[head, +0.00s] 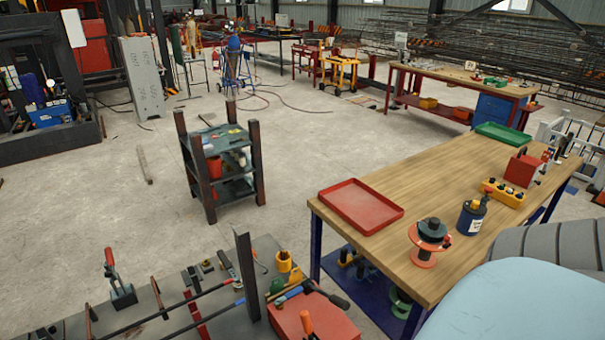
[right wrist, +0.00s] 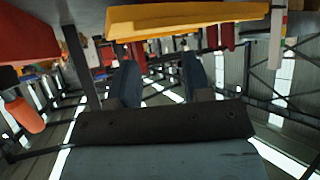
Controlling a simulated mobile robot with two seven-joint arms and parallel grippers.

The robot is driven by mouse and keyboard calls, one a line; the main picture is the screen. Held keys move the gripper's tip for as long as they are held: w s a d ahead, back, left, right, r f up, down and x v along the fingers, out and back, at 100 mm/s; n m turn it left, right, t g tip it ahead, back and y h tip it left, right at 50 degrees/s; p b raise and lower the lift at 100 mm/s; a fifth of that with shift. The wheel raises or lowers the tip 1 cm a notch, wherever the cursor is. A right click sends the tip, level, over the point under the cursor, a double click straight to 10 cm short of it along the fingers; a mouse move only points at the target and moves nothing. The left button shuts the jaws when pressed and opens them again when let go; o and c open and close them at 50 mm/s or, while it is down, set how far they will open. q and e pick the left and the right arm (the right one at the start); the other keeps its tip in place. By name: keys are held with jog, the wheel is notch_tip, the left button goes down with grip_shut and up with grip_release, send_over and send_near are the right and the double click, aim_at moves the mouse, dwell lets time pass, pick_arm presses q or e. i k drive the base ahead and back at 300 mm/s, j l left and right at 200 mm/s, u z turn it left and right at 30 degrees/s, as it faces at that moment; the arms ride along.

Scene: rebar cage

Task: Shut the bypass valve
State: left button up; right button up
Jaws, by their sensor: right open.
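I cannot pick out the bypass valve for certain in either view. On the wooden workbench (head: 460,185) in the head view stands an orange round piece with a black disc on top (head: 428,243); I cannot tell whether it is a valve. My right gripper (right wrist: 161,78) shows in the right wrist view, its two dark fingers apart with nothing between them. A yellow-orange object (right wrist: 190,20) and a red one (right wrist: 28,35) show across the top of that view, apart from the fingers. My left gripper is in neither view.
The workbench also holds a red tray (head: 362,206), a dark blue canister (head: 471,216), a yellow box (head: 503,193), a red box (head: 522,169) and a green tray (head: 503,134). A tool-strewn grey table (head: 165,320) is at lower left. A dark shelf cart (head: 222,165) stands on open floor.

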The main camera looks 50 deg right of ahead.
aim_at(296, 291)
jog(key=z, duration=1.35)
jog(key=k+j+u, duration=0.2)
jog(key=j+u, duration=0.15)
jog(key=k+j+u, duration=0.15)
jog(key=j+u, duration=0.2)
